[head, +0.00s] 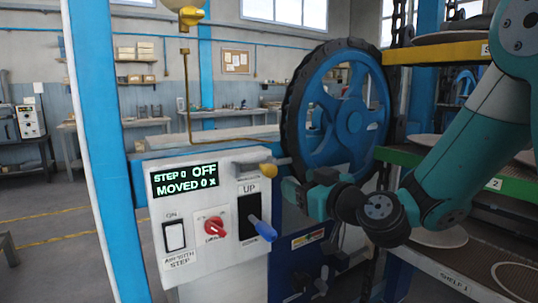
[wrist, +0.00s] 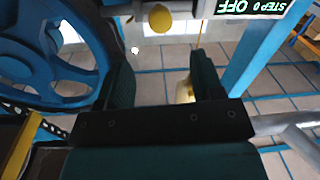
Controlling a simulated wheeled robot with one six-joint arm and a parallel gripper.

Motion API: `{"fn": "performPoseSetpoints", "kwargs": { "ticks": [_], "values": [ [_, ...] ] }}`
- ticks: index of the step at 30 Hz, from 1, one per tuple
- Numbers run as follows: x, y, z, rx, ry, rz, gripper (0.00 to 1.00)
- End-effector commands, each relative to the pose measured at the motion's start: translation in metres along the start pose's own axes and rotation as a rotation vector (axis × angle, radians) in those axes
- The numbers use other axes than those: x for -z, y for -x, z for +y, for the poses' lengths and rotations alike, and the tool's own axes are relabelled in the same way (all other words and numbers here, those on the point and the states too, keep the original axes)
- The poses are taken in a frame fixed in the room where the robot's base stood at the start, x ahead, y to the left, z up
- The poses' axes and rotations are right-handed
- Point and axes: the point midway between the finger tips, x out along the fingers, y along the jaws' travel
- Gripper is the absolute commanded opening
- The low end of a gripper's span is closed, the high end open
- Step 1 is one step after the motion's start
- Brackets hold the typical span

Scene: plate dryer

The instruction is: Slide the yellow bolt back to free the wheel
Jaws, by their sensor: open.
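In the wrist view my gripper (wrist: 162,58) is open with nothing held, and a yellow knob (wrist: 160,18), likely the bolt's, lies beyond the fingertips. The wheel (wrist: 45,60) fills that view's left side.
The control box display (head: 185,180) reads STEP 0 OFF, MOVED 0 X. Below are a white switch (head: 174,236), a red knob (head: 219,225) and a blue-handled lever (head: 262,229) marked UP. A blue post (head: 105,140) stands left; shelves (head: 450,158) stand right.

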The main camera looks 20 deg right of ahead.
Motion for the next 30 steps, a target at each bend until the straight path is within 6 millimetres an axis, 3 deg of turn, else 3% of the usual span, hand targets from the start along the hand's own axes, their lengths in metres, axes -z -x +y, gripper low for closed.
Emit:
{"fn": "performPoseSetpoints", "kwargs": {
  "ticks": [9,15,21,29,30],
  "values": [
    [0.007,-0.071,0.0,0.005,0.001,0.0,0.61],
    [0.004,-0.102,-0.001,0.004,0.002,0.0,0.61],
    [0.001,-0.114,0.0,0.002,0.001,0.002,0.61],
    [0.0,-0.114,-0.001,0.002,0.001,0.002,0.61],
    [0.0,-0.114,-0.001,0.002,0.001,0.002,0.52]
  ]
}}
